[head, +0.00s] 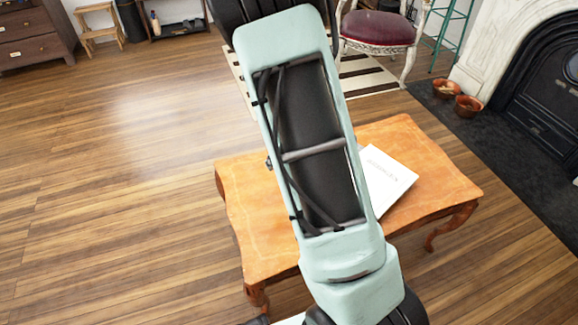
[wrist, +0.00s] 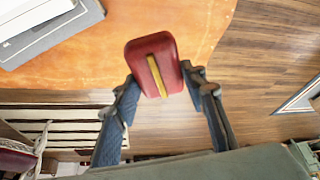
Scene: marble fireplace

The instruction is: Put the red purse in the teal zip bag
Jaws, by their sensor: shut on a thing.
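The red purse (wrist: 138,52), a small rounded red block with a yellow strip down its face, is between my fingertips in the wrist view. My gripper (wrist: 159,77) is shut on it, one dark finger on each side. The purse shows in front of the wooden table's edge; its height above the tabletop cannot be told. In the head view my arm hides the gripper and the purse. I cannot make out the teal zip bag in either view.
The orange wooden table (head: 245,195) bears a white book (head: 388,178); in the wrist view a grey-and-white book (wrist: 50,33) lies at upper left. A red-seated chair (head: 380,27) and striped rug (head: 365,77) are behind. Open wooden floor (head: 110,180) is at left.

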